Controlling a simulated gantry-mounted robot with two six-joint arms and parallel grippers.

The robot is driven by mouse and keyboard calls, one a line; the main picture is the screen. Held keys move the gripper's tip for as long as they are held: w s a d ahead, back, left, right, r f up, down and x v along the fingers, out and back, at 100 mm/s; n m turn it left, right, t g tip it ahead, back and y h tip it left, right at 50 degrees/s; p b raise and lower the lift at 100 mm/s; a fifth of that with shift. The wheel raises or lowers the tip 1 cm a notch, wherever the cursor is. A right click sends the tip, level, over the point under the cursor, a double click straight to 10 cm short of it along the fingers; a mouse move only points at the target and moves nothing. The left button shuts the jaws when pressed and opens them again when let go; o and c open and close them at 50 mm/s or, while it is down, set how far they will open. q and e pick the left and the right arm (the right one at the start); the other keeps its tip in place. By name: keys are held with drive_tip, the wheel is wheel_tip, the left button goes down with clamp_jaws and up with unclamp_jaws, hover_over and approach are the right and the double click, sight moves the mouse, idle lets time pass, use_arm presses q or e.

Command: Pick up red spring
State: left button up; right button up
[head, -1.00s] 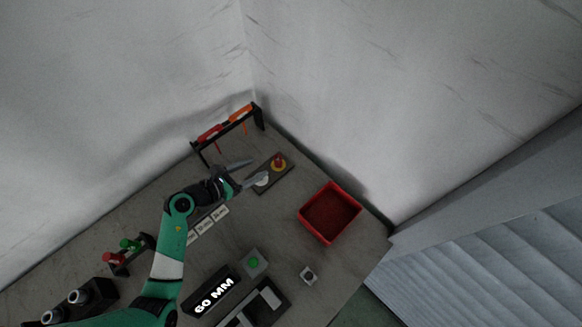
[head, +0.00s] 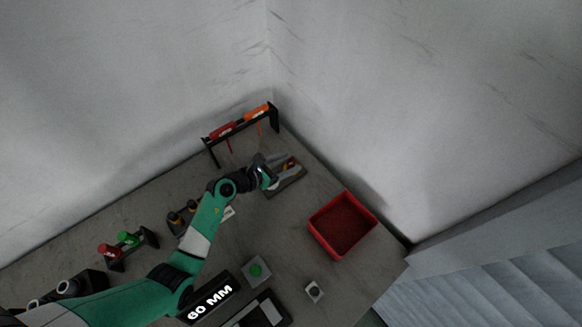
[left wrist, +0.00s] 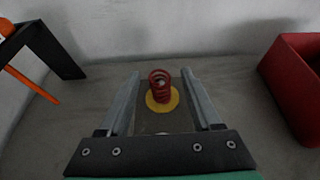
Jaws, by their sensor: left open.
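The red spring (left wrist: 160,86) stands upright on a yellow disc (left wrist: 163,100) in the left wrist view, between and beyond my open fingers. In the head view the spring (head: 291,161) shows as a small red spot on a dark plate (head: 296,181), partly covered by my gripper. My left gripper (left wrist: 160,92) is open and empty, with one finger to each side of the spring; I cannot tell whether the tips are level with it. It also shows over the plate in the head view (head: 282,172). My right gripper is not in view.
A red bin (head: 342,226) stands to the right of the plate. A black rack (head: 241,127) with red and orange tools stands behind on the left. A green-button box (head: 256,270) and a "60 MM" block (head: 209,303) are nearer. Walls close off the back.

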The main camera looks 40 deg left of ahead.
use_arm(q)
drive_tip(key=shift+x, duration=1)
drive_tip(key=shift+s, duration=0.1)
clamp_jaws()
drive_tip(key=shift+a, duration=0.1)
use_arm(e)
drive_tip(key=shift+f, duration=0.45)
use_arm(q)
drive_tip(key=shift+r, duration=0.1)
